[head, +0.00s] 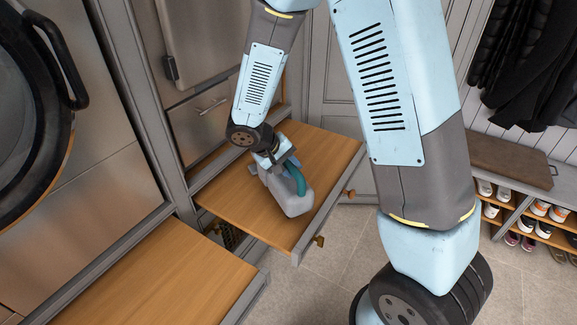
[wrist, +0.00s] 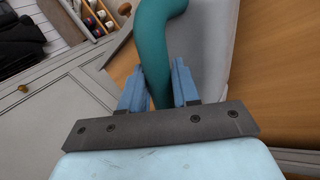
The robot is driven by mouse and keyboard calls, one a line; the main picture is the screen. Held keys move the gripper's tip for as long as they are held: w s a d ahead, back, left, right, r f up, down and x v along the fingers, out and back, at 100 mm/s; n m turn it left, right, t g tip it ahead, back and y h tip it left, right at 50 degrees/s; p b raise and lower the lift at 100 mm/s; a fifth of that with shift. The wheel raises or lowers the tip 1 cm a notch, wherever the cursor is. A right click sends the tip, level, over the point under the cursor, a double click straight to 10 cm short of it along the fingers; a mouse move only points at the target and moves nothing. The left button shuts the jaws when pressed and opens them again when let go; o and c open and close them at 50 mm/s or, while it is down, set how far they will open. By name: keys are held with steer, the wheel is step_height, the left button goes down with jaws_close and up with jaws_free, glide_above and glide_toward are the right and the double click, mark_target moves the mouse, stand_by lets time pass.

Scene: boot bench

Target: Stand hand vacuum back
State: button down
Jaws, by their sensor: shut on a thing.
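The hand vacuum (head: 290,196) has a light grey body and a teal handle. In the head view it is at the pull-out wooden shelf (head: 245,205), near its middle. I cannot tell whether its base touches the wood. My gripper (head: 277,160) is above it, shut on the teal handle. In the wrist view my gripper (wrist: 158,88) has its two blue fingers on either side of the teal handle of the hand vacuum (wrist: 150,35). The grey body shows behind and to the right of the handle. The vacuum's far side is hidden.
A lower wooden surface (head: 155,280) lies at the front left, beside a front-loading machine (head: 40,110). A shoe rack (head: 530,215) with a brown bench top (head: 510,160) and hanging dark coats (head: 525,60) are at the right. The tiled floor (head: 325,275) is open.

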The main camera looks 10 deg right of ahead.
steer(key=c, duration=0.8)
jaws_free()
steer(key=shift+o, duration=0.2)
steer(key=v, duration=1.3)
steer(key=shift+a+r, duration=0.25)
steer(key=shift+r, duration=0.05)
steer(key=s+d+r+m+t+y, duration=0.1)
steer(key=s+d+r+m+y, duration=0.1)
steer(key=s+d+r, duration=0.6)
steer(key=s+d+r+m+t+y, duration=0.2)
steer(key=s+d+r+y, duration=0.2)
steer(key=s+d+r, duration=0.4)
steer(key=d+r, duration=0.1)
steer(key=d, duration=0.5)
steer(key=shift+s+d, duration=0.35)
steer(key=shift+s, duration=0.05)
